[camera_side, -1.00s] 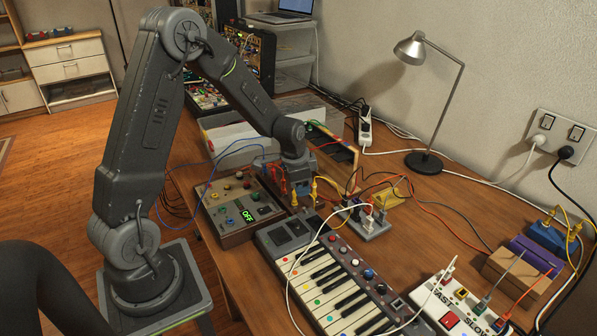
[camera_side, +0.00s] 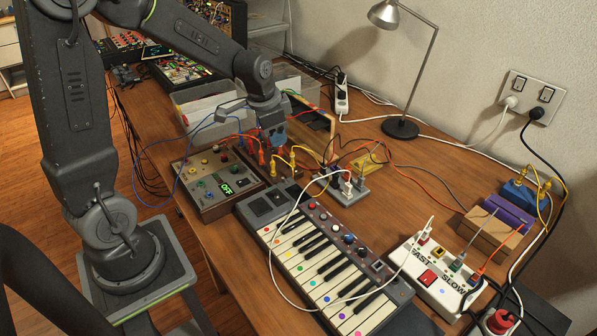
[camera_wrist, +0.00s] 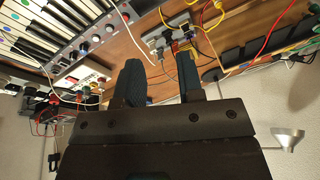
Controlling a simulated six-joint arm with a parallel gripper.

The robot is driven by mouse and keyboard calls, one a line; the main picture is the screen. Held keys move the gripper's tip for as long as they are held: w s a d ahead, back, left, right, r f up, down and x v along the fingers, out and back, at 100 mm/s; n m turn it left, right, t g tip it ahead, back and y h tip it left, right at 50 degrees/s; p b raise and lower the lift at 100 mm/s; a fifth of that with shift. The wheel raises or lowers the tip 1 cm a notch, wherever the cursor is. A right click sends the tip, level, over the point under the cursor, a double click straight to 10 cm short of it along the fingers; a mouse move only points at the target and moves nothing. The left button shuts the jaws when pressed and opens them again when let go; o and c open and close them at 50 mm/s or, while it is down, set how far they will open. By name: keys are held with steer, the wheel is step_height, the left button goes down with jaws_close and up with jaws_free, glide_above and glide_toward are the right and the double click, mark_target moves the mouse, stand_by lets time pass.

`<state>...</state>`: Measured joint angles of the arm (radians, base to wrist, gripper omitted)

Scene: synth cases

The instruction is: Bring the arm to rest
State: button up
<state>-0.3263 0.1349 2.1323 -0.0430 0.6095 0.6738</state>
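My gripper (camera_side: 277,138) hangs over the cabled middle of the desk, behind the keyboard and to the right of the control box. In the wrist view its two dark fingers (camera_wrist: 160,66) stand apart with nothing visibly held between them. The control box (camera_side: 220,182) has knobs and a green display reading OFF. Red and yellow plugs (camera_side: 292,156) stand close below and beside my gripper in the side view; I cannot tell whether they touch it.
A small keyboard (camera_side: 320,262) lies in front. A desk lamp (camera_side: 400,128) stands behind. Loose cables cross the desk. A grey socket block (camera_side: 349,191) is right of my gripper.

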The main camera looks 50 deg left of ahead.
steer(key=s+d+r+n+t, duration=0.1)
steer(key=s+d+r, duration=0.4)
steer(key=s, duration=0.3)
steer(key=s+d+r+n+t, duration=0.1)
steer(key=s+d+r+n, duration=0.1)
steer(key=s+d+r, duration=0.3)
steer(key=s+d, duration=0.2)
steer(key=s, duration=0.2)
steer(key=shift+s+r+n+t+h, duration=0.2)
steer(key=shift+r+n+t+h, duration=0.1)
steer(key=shift+r, duration=0.05)
